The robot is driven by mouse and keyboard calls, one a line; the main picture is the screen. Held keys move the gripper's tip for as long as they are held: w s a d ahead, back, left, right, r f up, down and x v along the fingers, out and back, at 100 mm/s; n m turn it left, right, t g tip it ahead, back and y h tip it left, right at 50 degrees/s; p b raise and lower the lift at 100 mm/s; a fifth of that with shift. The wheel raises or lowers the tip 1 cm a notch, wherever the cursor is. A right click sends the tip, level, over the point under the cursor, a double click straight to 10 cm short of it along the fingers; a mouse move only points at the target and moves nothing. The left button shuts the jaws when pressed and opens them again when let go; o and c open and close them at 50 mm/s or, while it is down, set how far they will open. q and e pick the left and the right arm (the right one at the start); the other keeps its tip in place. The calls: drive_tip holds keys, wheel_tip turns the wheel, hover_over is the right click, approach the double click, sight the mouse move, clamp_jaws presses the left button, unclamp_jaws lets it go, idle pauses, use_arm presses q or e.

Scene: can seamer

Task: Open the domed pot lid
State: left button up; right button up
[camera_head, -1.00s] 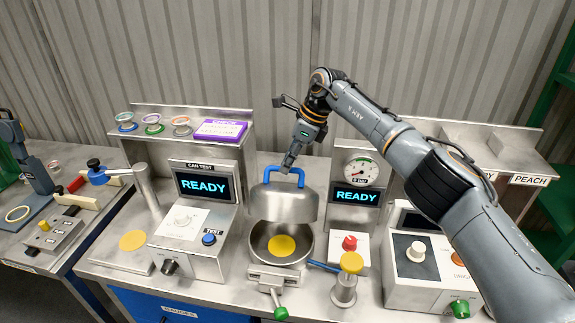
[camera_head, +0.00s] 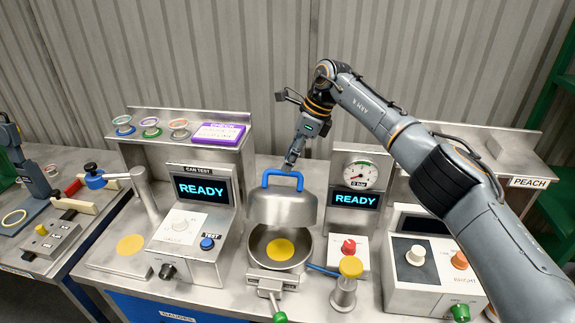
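The domed pot lid (camera_head: 282,208) is steel with a blue handle (camera_head: 283,175). It stands raised above the back of the round steel pot (camera_head: 258,250), and the pot's inside and a yellow disc (camera_head: 280,249) in it show. My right gripper (camera_head: 290,164) is just behind and above the handle, pointing down. Its fingers are small and seen nearly edge-on, so I cannot tell whether they touch the handle or how far apart they are. My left gripper is out of view.
A can test unit (camera_head: 188,248) stands left of the pot. A pressure gauge (camera_head: 360,173) over a READY display (camera_head: 355,200) and a red knob (camera_head: 348,246) are to the right. A yellow-topped post (camera_head: 350,267) stands at front right. A green-tipped lever (camera_head: 279,316) sticks out in front.

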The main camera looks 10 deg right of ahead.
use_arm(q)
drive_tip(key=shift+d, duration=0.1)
use_arm(e)
drive_tip(key=v, duration=0.9)
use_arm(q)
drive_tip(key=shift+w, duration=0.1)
use_arm(e)
drive_tip(key=shift+w+d+f, duration=0.1)
